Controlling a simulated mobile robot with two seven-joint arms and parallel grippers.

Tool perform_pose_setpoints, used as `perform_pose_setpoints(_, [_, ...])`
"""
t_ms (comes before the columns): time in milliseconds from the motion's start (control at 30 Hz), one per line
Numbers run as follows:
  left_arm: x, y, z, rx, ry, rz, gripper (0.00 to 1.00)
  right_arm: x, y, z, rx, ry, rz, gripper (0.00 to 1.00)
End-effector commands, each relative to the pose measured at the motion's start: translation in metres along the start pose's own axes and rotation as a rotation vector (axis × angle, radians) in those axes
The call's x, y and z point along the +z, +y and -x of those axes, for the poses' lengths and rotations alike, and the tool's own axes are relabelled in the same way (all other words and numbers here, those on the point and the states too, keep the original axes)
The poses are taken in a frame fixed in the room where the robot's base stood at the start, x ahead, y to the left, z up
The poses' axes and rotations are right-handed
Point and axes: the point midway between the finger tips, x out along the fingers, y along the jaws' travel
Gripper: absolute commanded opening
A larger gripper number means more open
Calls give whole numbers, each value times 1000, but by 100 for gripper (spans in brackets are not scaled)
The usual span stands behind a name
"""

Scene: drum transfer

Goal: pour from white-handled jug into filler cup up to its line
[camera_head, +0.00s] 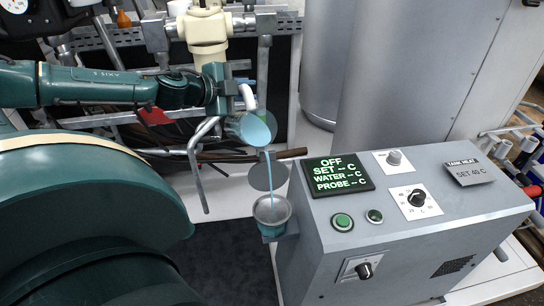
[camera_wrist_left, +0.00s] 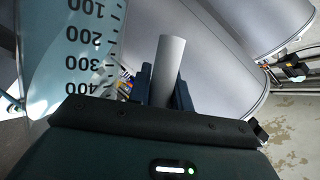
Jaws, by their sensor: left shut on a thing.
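The white-handled jug (camera_head: 255,128) is tilted in the head view, mouth toward the camera, and holds pale blue liquid. My left gripper (camera_head: 236,94) is shut on its white handle (camera_head: 249,97). In the left wrist view the handle (camera_wrist_left: 169,65) stands between the dark fingers, and the jug's wall (camera_wrist_left: 75,50) shows marks from 100 to 400. A thin blue stream (camera_head: 271,185) runs from the jug down into the filler cup (camera_head: 272,212), below the jug and at the control box's left side. The cup's line and liquid level cannot be made out. My right gripper is not in view.
The grey control box (camera_head: 420,215) stands right of the cup; its display (camera_head: 338,174) reads OFF. A dark round disc (camera_head: 268,172) is just above the cup, behind the stream. Metal pipes and a rail are behind the jug. A large grey cylinder (camera_head: 400,80) stands at the back.

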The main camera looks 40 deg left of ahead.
Motion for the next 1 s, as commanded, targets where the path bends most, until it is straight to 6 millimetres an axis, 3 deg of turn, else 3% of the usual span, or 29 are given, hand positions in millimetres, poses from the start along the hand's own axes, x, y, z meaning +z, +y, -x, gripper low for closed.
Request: perform_pose_setpoints(1000, [-4,-1,2,-20,-8,-42,0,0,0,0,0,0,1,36])
